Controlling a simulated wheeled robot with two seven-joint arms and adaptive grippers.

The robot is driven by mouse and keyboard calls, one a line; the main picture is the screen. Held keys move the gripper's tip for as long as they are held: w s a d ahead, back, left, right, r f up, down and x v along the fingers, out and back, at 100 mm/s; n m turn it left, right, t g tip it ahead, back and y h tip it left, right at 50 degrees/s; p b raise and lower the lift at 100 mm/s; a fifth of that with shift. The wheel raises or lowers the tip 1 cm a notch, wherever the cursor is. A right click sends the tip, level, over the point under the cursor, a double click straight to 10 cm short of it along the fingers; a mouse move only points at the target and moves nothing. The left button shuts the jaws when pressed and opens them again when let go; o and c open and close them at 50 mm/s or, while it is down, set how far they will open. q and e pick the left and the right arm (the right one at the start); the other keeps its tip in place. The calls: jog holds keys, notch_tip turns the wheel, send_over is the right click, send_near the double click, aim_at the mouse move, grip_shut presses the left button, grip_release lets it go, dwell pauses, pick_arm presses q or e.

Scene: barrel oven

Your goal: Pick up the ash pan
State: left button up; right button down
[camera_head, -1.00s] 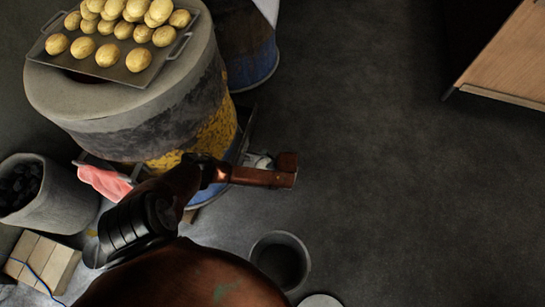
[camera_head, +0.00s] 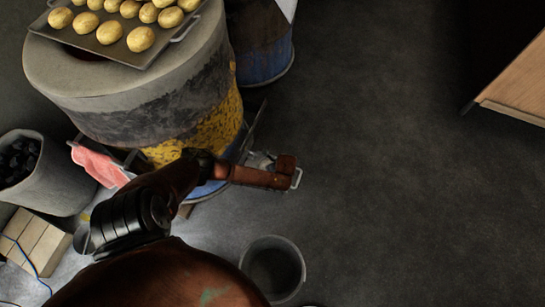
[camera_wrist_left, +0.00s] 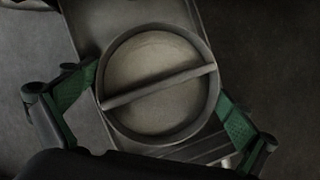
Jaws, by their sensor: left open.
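In the left wrist view, a round metal pan (camera_wrist_left: 150,55), which looks like the ash pan, holds pale grey ash-like material. A straight bar handle (camera_wrist_left: 160,86) crosses over it. It sits on a grey flat tray (camera_wrist_left: 115,20). My left gripper (camera_wrist_left: 158,86) is open, with one green-padded finger on each side of the pan's rim; I cannot tell whether they touch it. In the head view, my left arm's end (camera_head: 285,170) is beside the barrel oven's base and covers most of the pan area. A pale metal handle (camera_head: 298,178) shows past it. My right gripper is not in view.
The barrel oven (camera_head: 140,95) stands at upper left with a tray of potatoes (camera_head: 105,43) on top. A bucket (camera_head: 273,270), coal bin (camera_head: 60,185) and pink cloth (camera_head: 98,167) are nearby. The floor to the right (camera_head: 400,180) is clear, with a wooden surface (camera_head: 515,80) at upper right.

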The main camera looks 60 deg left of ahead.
pick_arm(q)
jog(key=shift+c, duration=0.3)
jog(key=c, duration=1.2)
jog(key=shift+r, duration=0.2)
jog(key=shift+w+r+p, duration=0.1)
jog(key=shift+r+p, duration=0.45)
jog(key=shift+r, duration=0.1)
notch_tip(320, 180, up, 5)
jog(key=p, duration=0.3)
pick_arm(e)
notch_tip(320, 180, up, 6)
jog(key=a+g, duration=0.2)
pick_arm(q)
jog(key=shift+r+p, duration=3.2)
jog(key=shift+r, duration=2.5)
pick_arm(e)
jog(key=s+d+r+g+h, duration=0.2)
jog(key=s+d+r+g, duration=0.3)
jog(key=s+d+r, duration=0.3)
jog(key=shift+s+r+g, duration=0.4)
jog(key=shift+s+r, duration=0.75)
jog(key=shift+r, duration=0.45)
